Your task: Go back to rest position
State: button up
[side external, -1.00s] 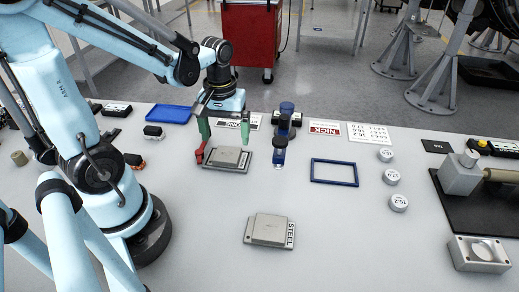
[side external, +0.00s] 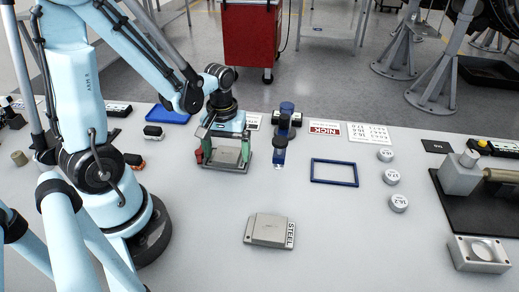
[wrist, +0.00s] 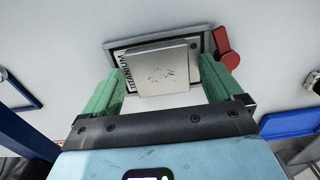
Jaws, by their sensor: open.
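My gripper (side external: 225,152) is open, with its green fingers spread to either side of a grey metal block marked TITANIUM. In the wrist view my gripper (wrist: 160,88) shows the block (wrist: 157,66) between and just beyond the fingertips; whether they touch it I cannot tell. The block sits on a dark grey tray (wrist: 206,42) with a red lever (wrist: 228,50) at one corner. In the side view the tray and block are partly hidden behind the fingers.
A block marked STEEL (side external: 270,230) lies at the front. A blue and dark upright device (side external: 281,138) stands close right of my gripper. A blue frame (side external: 334,172), several round weights (side external: 399,203) and a blue tray (side external: 170,117) lie around.

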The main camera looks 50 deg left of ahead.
jog(key=shift+r, duration=0.1)
notch_tip(320, 180, up, 16)
dwell(3.6)
jog(key=shift+o, duration=0.3)
jog(key=shift+o, duration=0.4)
jog(key=shift+d, duration=0.2)
jog(key=s+d+r+m, duration=0.2)
jog(key=d+r+m, duration=0.1)
jog(key=d+m, duration=0.7)
jog(key=s+d+r+m, duration=0.25)
jog(key=d+m, duration=0.55)
jog(key=d, duration=0.5)
notch_tip(320, 180, down, 9)
jog(key=shift+a+r, duration=0.2)
